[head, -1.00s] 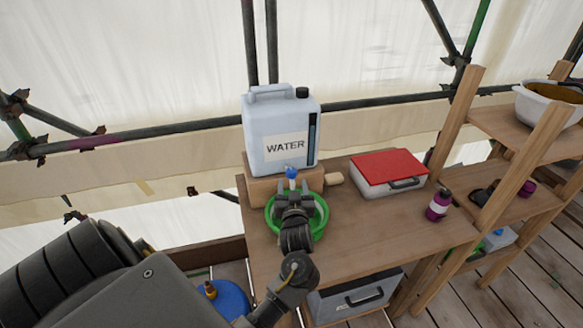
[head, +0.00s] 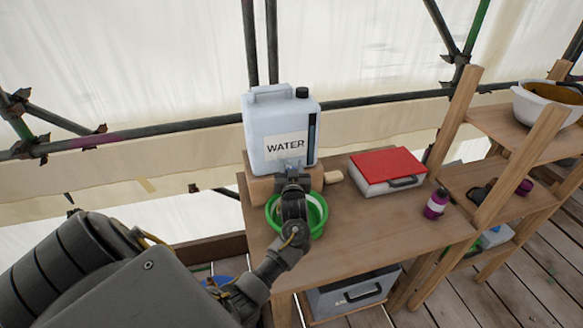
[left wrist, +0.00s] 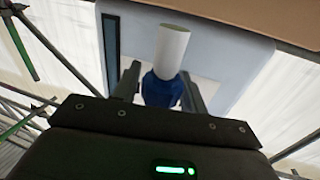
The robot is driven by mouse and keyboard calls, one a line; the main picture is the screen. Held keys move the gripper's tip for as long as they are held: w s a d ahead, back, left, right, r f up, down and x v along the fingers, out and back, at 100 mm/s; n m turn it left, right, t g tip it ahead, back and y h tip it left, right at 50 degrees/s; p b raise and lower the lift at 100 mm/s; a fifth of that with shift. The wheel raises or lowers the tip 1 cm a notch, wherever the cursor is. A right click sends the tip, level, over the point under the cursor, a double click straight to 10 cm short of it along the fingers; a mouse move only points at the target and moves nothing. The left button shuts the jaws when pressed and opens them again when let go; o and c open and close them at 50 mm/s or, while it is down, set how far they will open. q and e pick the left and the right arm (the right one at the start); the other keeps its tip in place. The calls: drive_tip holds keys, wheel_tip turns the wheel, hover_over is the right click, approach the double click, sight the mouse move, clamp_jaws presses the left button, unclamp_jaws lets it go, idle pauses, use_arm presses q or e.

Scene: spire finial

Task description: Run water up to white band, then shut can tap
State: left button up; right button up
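My right gripper is out of view.
A white case with a red lid (head: 387,166) lies right of the can. A purple bottle (head: 436,204) stands near the shelf (head: 465,140). A grey box (head: 352,296) sits under the table. The table top (head: 370,235) right of the bowl is clear.

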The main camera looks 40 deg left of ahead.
use_arm(q)
drive_tip(key=c, duration=0.7)
